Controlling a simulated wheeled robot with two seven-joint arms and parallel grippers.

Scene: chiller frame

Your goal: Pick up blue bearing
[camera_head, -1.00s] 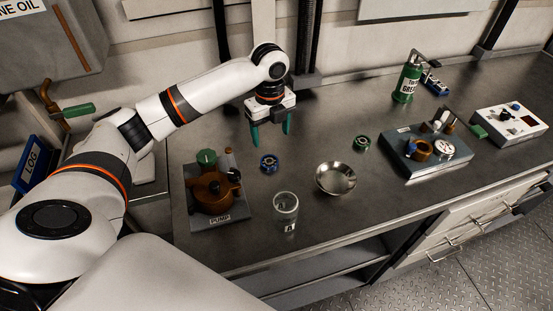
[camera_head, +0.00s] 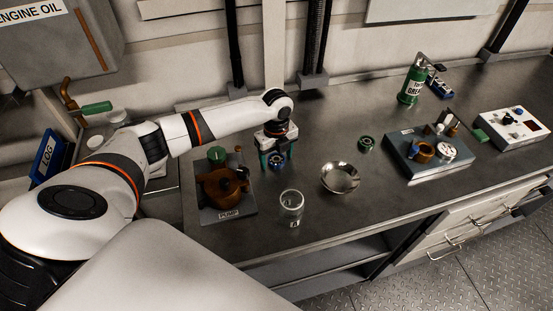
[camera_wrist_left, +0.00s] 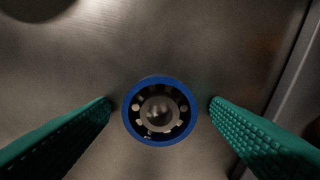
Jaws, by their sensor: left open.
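The blue bearing (camera_head: 277,162) lies on the dark metal workbench, right of the pump. In the left wrist view the blue bearing (camera_wrist_left: 160,111) shows as a blue ring with a metal centre, between two green fingers. My left gripper (camera_head: 277,160) is low over the bearing. In the left wrist view my left gripper (camera_wrist_left: 160,108) is open, with one finger on each side of the ring and a gap at both sides. My right gripper is not in view.
The brown pump (camera_head: 222,188) on its grey plate stands close left. A glass jar (camera_head: 291,205) and a metal bowl (camera_head: 340,178) stand in front and to the right. A green bearing (camera_head: 366,143) lies further right. A grease can (camera_head: 411,84) stands at the back.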

